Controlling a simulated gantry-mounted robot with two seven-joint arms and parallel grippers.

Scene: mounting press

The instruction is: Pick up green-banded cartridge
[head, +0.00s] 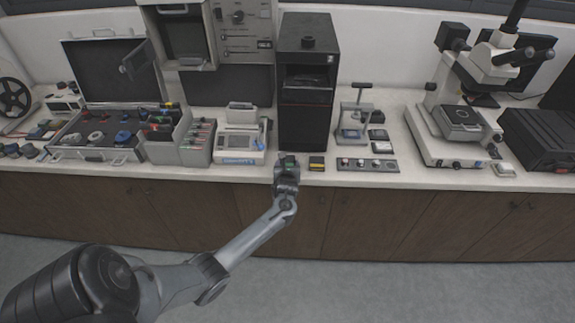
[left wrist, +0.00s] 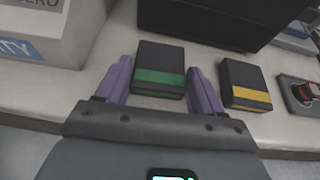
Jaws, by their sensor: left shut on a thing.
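The green-banded cartridge (left wrist: 160,58) is a small dark block with a green stripe. In the left wrist view it sits between the two purple fingers of my left gripper (left wrist: 160,76), which is shut on it. In the head view my left gripper (head: 287,166) is at the bench's front edge, in front of the black tower unit, and largely hides the cartridge. I cannot tell whether the cartridge is clear of the bench top. My right gripper is not in view.
A yellow-banded cartridge (head: 317,163) lies close on the right; it also shows in the left wrist view (left wrist: 245,85). Right of it is a small control strip (head: 367,165). The black tower (head: 305,100) stands behind, a white device (head: 240,143) to the left.

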